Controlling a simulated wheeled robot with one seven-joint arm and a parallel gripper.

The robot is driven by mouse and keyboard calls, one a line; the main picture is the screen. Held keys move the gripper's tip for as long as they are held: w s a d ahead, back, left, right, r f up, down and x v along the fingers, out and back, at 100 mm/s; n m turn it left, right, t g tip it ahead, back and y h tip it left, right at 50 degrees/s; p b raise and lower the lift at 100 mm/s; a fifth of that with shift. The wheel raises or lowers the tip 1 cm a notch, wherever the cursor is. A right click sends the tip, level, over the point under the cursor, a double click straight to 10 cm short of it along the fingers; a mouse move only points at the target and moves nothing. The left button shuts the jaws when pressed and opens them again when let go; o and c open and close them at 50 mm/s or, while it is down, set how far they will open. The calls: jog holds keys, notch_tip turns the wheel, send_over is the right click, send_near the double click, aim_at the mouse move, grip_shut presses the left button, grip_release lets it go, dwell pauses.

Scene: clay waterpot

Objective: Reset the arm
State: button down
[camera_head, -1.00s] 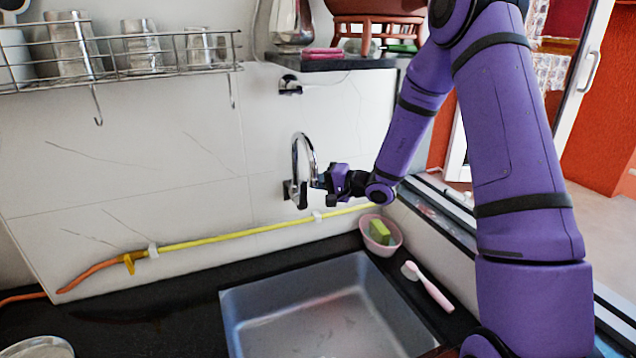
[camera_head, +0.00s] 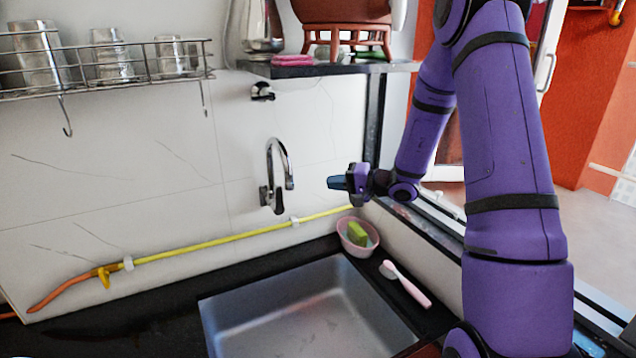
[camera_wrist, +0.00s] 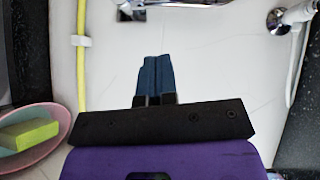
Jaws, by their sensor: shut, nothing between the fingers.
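My gripper (camera_head: 337,183) is at the end of the purple arm, in front of the tiled wall and to the right of the chrome tap (camera_head: 277,172). In the wrist view the blue fingertips of my gripper (camera_wrist: 156,77) lie side by side with nothing between them. The gripper is shut and empty. A clear gap separates it from the tap in the head view. Part of the tap also shows at the top of the wrist view (camera_wrist: 175,3).
Below are the sink (camera_head: 310,310), a pink bowl (camera_head: 345,240) with a green sponge (camera_head: 357,233), and a pink brush (camera_head: 408,285). A yellow hose (camera_head: 220,240) runs along the wall. A shelf (camera_head: 320,69) holds a red clay pot (camera_head: 345,12); a wire rack (camera_head: 130,80) holds steel cups.

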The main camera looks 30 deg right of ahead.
jog(key=shift+s+d+r, duration=0.1)
jog(key=shift+s+d, duration=0.4)
jog(key=shift+s, duration=0.05)
jog(key=s+a+r+n+g+h, duration=0.1)
jog(key=s+a+r+n+g, duration=0.65)
jog(key=s+a+r, duration=0.6)
jog(key=s+d+r+h, duration=0.1)
jog(key=s+h, duration=0.4)
jog(key=s, duration=0.5)
jog(key=s+d+r+t+h, duration=0.1)
jog(key=s+r+h, duration=0.3)
jog(key=s, duration=0.6)
jog(key=shift+d+r+h, duration=0.15)
jog(key=shift+d+h, duration=0.45)
jog(key=shift+d, duration=0.15)
